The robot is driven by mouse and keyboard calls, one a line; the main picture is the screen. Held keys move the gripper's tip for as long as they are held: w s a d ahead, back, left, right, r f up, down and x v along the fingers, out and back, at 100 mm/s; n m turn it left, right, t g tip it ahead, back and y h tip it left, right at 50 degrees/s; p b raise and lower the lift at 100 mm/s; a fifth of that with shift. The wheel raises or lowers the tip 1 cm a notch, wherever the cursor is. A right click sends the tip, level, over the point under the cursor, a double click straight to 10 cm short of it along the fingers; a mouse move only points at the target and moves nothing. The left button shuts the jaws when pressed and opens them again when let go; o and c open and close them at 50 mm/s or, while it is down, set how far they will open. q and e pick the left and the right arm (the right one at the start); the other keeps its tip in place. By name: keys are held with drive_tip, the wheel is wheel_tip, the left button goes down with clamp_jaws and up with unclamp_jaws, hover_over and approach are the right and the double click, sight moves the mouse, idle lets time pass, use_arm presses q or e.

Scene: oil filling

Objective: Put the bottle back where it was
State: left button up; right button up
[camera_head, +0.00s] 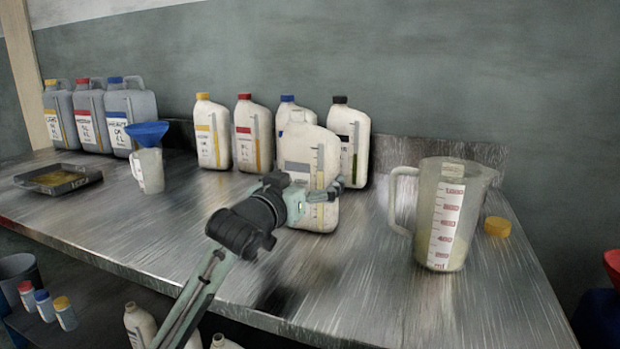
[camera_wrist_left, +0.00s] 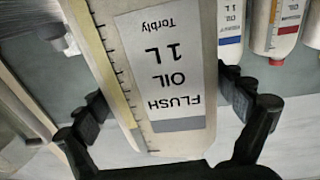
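A white flush oil bottle (camera_head: 309,151) is upright on or just above the metal bench, in front of a row of similar bottles. Its neck shows no cap. My left gripper (camera_head: 310,194) has a finger on each side of the bottle and looks shut on it. In the left wrist view the bottle (camera_wrist_left: 164,65) appears upside down, its label reading "FLUSH OIL 1 L", between the fingers of the left gripper (camera_wrist_left: 162,108). Whether its base touches the bench is hard to tell. My right gripper is not in view.
Behind stand bottles with yellow (camera_head: 211,135), red (camera_head: 252,137), blue and black (camera_head: 349,140) caps. A measuring jug (camera_head: 450,215) and a loose yellow cap (camera_head: 497,226) are at right. A small jug with blue funnel (camera_head: 148,133), canisters and a tray (camera_head: 80,184) are at left.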

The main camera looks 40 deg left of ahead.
use_arm(q)
drive_tip(key=shift+o, duration=0.2)
drive_tip(key=shift+r, duration=0.2)
drive_tip(key=s, duration=0.4)
drive_tip(key=s+d, duration=0.1)
drive_tip(key=s, duration=0.1)
drive_tip(key=shift+s+f, duration=0.15)
drive_tip(key=shift+s, duration=0.05)
drive_tip(key=shift+s+d+r+p, duration=0.1)
drive_tip(key=shift+s+r+p, duration=0.2)
drive_tip(key=shift+p, duration=0.45)
drive_tip(key=p, duration=0.6)
approach(303, 180)
drive_tip(key=shift+w+f, duration=0.1)
drive_tip(key=shift+w, duration=0.35)
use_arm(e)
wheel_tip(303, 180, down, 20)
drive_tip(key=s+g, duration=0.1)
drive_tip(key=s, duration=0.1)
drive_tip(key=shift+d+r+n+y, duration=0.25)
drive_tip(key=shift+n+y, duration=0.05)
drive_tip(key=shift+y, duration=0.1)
